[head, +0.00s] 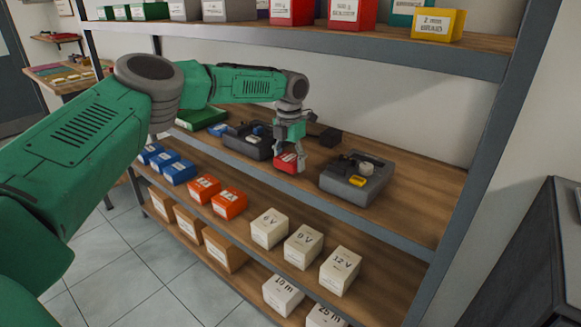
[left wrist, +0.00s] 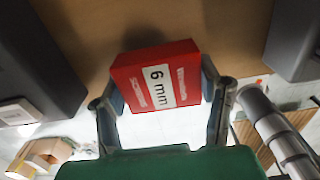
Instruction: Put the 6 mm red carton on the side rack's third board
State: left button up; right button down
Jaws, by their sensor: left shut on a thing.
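My left gripper (head: 290,140) is shut on a red carton (head: 287,163) with a white label, at the front edge of the rack's board (head: 310,172) that carries the dark trays. In the left wrist view the carton (left wrist: 157,78) reads "6 mm" and sits between the two fingers (left wrist: 166,105). I cannot tell whether its underside touches the board. The rack (head: 487,150) has several wooden boards on a grey frame; I cannot tell if it is the side rack. My right gripper is not in view.
A dark tray (head: 340,188) with small parts stands right of the carton, another (head: 243,143) to its left. White cartons (head: 303,247) and orange cartons (head: 229,203) fill the board below. Red cartons stand on the board above. The held carton's board is bare at the right end (head: 435,215).

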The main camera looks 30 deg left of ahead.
aim_at(292, 157)
pick_arm(q)
jog(key=shift+w+d+f, duration=0.1)
jog(key=shift+d+f, duration=0.15)
jog(key=shift+f, duration=0.45)
jog(key=shift+w+d+f, duration=0.1)
jog(key=shift+w+d, duration=0.05)
jog(key=shift+d, duration=0.25)
jog(key=o, duration=1)
jog(key=shift+a+f, duration=0.1)
jog(key=shift+a, duration=0.05)
jog(key=shift+o, duration=1.3)
jog(key=shift+a, duration=0.15)
jog(key=shift+a+f, duration=0.1)
jog(key=shift+a, duration=0.05)
jog(key=r, duration=0.6)
jog(key=shift+d+r+p, duration=0.3)
jog(key=shift+d+r, duration=0.05)
jog(key=shift+a+r, duration=0.15)
jog(key=shift+r, duration=0.4)
jog(key=shift+a, duration=0.1)
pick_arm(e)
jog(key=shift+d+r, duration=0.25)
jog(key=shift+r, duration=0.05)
